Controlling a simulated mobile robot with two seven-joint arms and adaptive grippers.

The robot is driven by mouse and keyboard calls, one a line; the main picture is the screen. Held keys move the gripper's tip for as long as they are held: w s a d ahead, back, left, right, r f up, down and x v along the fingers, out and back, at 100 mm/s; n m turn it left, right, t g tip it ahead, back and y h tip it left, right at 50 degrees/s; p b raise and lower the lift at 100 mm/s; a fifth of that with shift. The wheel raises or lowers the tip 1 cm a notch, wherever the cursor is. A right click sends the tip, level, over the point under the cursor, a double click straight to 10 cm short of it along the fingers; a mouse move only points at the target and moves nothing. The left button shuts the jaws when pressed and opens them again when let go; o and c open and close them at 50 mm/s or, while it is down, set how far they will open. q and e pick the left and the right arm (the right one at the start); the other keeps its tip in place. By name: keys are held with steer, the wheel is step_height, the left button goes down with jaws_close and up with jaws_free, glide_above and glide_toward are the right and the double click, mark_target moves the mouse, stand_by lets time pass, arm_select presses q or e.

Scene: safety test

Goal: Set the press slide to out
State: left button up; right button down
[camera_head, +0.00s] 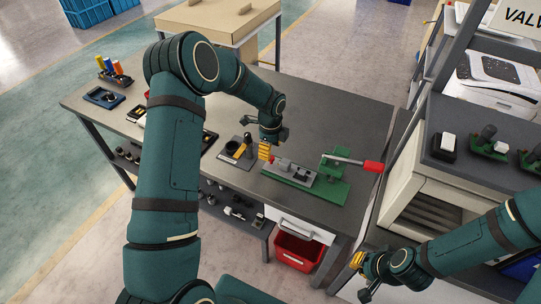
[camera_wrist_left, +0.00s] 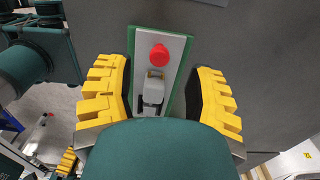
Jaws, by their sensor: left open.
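The press (camera_head: 330,185) has a green base and a lever with a red handle, near the right end of the workbench. Its slide is a grey block (camera_head: 299,173) on a light plate, with a red knob at its left end; in the left wrist view the red knob (camera_wrist_left: 159,55) and grey block (camera_wrist_left: 153,88) show clearly. My left gripper (camera_head: 266,150) is over the knob end of the plate. In the left wrist view its open yellow fingers (camera_wrist_left: 160,98) stand either side of the plate, apart from it, with nothing between their pads visibly gripped. My right gripper (camera_head: 360,268) hangs low at right, its opening unclear.
A black fixture (camera_head: 236,150) stands just left of the press on the workbench (camera_head: 330,113). Bottles in a rack (camera_head: 114,72) are at the far left. A red bin (camera_head: 297,250) sits below the bench. A cabinet (camera_head: 440,190) stands at right. The bench behind the press is clear.

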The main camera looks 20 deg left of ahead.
arm_select(q)
step_height(320, 180, up, 7)
steer(key=shift+r, duration=0.2)
stand_by(0.6)
